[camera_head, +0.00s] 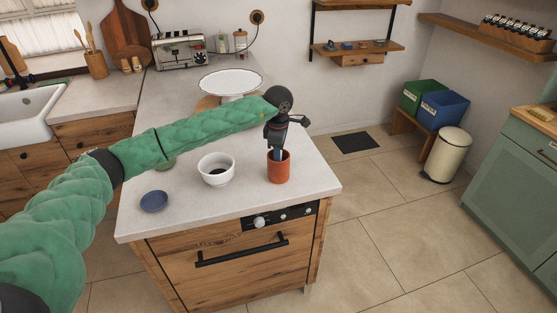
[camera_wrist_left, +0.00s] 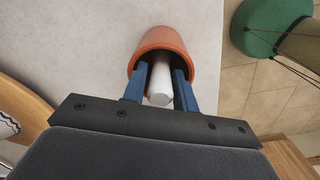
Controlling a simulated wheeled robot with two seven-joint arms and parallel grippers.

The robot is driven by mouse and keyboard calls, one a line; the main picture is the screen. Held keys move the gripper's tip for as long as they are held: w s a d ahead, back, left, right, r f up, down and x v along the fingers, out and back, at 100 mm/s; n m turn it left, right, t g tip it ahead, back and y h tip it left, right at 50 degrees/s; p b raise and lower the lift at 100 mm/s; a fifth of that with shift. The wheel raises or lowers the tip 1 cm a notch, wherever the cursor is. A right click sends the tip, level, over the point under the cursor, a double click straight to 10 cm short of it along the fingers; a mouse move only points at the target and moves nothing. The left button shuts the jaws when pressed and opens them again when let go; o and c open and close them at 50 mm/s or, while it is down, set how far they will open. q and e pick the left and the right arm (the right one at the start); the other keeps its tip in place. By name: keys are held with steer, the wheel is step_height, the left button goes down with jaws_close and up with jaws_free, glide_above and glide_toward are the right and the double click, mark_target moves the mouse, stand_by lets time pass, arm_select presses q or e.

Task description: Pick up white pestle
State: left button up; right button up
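The white pestle (camera_wrist_left: 160,84) stands in a terracotta pot (camera_wrist_left: 166,44) in the left wrist view, its near end poking out of the mouth. My left gripper (camera_wrist_left: 161,72) has one blue finger on each side of the pestle, with narrow gaps visible, so it looks open around it. The fingertips reach into the pot's mouth. In the head view, my left gripper (camera_head: 278,152) points down into the same orange pot (camera_head: 279,170) on the counter; the pestle is hidden there. My right gripper is in neither view.
A white bowl (camera_head: 216,170) with something dark inside and a small blue dish (camera_head: 154,202) stand left of the pot. A white plate on a stand (camera_head: 231,82) and a toaster (camera_head: 180,50) are farther back. The counter's front edge (camera_head: 240,210) is close to the pot.

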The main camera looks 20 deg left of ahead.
arm_select(q)
steer(key=shift+f, duration=0.4)
jaws_close()
steer(key=shift+r, duration=0.1)
